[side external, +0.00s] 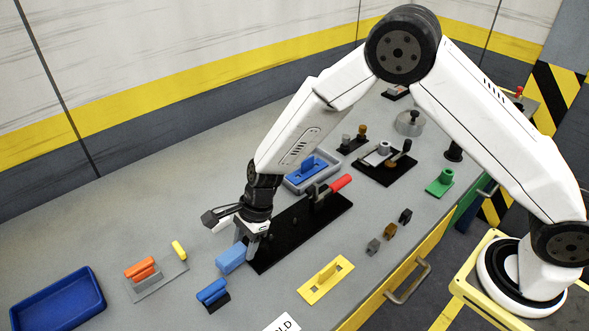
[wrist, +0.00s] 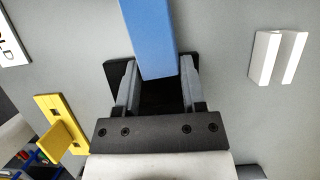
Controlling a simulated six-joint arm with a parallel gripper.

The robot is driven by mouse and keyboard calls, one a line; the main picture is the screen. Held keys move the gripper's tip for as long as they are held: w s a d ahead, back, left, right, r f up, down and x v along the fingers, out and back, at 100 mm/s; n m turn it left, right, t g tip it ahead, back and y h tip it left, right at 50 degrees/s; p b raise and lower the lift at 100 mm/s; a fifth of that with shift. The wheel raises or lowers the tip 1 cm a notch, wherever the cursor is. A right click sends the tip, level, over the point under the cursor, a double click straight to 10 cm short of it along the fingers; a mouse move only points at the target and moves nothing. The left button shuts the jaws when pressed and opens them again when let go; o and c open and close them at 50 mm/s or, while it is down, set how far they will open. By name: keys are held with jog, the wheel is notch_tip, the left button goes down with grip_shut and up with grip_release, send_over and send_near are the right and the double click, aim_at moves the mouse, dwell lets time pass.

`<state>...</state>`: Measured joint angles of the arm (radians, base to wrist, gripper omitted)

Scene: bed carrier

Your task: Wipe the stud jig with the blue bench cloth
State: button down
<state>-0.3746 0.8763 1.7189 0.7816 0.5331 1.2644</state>
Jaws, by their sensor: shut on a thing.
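The blue bench cloth (side external: 231,258) looks like a light blue folded block at the left end of a long black plate. My gripper (side external: 252,240) points down and is shut on it. In the wrist view, the cloth (wrist: 150,38) runs from the top edge to between the two fingers of my gripper (wrist: 160,72). I cannot tell for sure which fixture is the stud jig.
The black plate (side external: 275,250) carries a clamp with a red handle (side external: 340,183). A yellow stand (side external: 315,293), a blue-and-black block (side external: 212,292), a grey plate with orange bars (side external: 150,285) and a blue tray (side external: 58,298) stand nearby. Bare bench lies toward the wall.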

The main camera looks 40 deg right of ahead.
aim_at(270, 235)
jog(key=shift+d+f, duration=0.1)
jog(key=shift+d, duration=1.65)
jog(key=shift+d+r, duration=0.2)
jog(key=shift+d, duration=1.45)
jog(key=shift+a+r, duration=0.1)
jog(key=shift+r, duration=2.95)
jog(key=shift+r, duration=1.5)
